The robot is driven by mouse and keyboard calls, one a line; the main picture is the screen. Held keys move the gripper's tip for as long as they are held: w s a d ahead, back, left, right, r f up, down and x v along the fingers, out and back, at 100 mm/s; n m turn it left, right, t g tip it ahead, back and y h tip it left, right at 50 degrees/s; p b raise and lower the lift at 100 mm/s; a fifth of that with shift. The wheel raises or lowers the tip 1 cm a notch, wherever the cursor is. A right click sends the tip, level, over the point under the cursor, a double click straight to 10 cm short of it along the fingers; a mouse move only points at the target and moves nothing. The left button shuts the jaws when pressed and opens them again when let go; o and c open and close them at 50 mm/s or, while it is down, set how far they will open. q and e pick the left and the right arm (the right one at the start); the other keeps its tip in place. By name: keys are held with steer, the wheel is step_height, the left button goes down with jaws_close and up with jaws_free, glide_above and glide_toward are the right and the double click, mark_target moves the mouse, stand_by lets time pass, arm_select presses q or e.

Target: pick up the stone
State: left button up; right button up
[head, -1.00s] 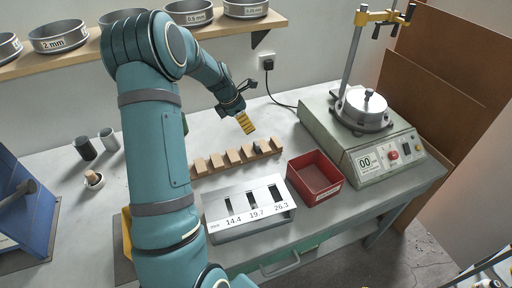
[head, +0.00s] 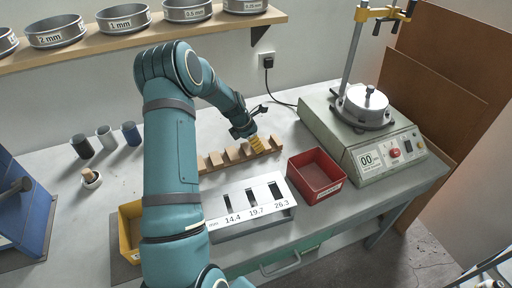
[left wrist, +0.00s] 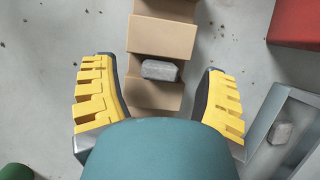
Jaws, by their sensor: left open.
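A small grey stone (left wrist: 161,70) lies in a notch of the wooden rack (left wrist: 163,37), seen in the left wrist view. My left gripper (left wrist: 160,82) is open, its yellow-padded fingers on either side of the rack with the stone between them. Neither finger appears to touch the stone. In the head view my left gripper (head: 256,146) is down at the right part of the rack (head: 215,160); I cannot make out the stone there.
A red bin (head: 316,178) and a slotted gauge (head: 240,228) stand in front of the rack. Another grey stone (left wrist: 281,133) shows at the gauge in the wrist view. A sieve shaker (head: 365,140) stands at right, a yellow tray (head: 130,232) at left.

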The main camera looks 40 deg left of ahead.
arm_select(q)
steer(key=shift+w+d+f, duration=0.1)
steer(key=shift+w+f, duration=0.15)
steer(key=shift+f, duration=0.4)
steer(key=shift+r, duration=0.1)
jaws_close()
